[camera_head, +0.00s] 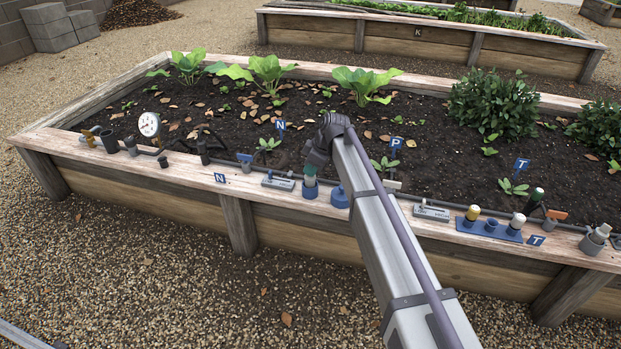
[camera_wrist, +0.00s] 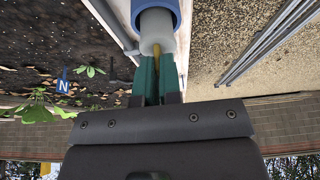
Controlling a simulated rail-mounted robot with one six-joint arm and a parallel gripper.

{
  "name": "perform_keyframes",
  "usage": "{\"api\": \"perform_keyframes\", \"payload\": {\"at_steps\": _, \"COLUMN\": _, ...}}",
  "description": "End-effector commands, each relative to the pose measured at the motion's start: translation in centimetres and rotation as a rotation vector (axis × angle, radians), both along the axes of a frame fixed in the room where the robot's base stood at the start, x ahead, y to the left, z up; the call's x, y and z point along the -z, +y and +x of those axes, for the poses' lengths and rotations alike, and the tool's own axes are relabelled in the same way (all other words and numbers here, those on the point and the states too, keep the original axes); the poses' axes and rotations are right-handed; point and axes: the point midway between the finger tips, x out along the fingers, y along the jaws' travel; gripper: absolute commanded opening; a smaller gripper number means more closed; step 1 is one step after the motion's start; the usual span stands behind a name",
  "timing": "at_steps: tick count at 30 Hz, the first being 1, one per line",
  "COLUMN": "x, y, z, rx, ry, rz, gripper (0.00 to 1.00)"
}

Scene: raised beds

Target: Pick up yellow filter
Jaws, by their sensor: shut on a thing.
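My gripper (camera_head: 310,172) is at the bed's front ledge, its green fingers pointing down over a blue cup (camera_head: 310,191). In the wrist view, my gripper (camera_wrist: 157,66) is shut on a narrow yellow part (camera_wrist: 157,49) at the end of a pale grey cylinder (camera_wrist: 157,24). That cylinder sits inside the blue cup (camera_wrist: 176,14); I cannot tell whether it is seated or partly raised. The fingers hide most of the yellow part. Another yellow-bodied piece with a pale top (camera_head: 472,212) stands in a blue rack (camera_head: 488,231) at the right.
A second blue cup (camera_head: 340,198) stands just right of my gripper. A pressure gauge (camera_head: 149,125) and pipe fittings line the left ledge. The rack also holds a white-topped piece (camera_head: 516,222). Plants and dark soil (camera_head: 425,135) lie behind; gravel (camera_head: 140,270) is in front.

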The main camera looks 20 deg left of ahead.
Motion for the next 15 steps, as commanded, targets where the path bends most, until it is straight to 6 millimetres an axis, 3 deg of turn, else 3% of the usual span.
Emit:
{"api": "perform_keyframes", "payload": {"at_steps": 5, "x": -2.1, "y": 0.0, "z": 0.0, "rx": 0.000, "ry": 0.000, "rz": 0.000, "gripper": 0.00}}
{"api": "perform_keyframes", "payload": {"at_steps": 15, "x": -9.8, "y": 0.0, "z": 0.0, "rx": 0.000, "ry": 0.000, "rz": 0.000, "gripper": 0.00}}
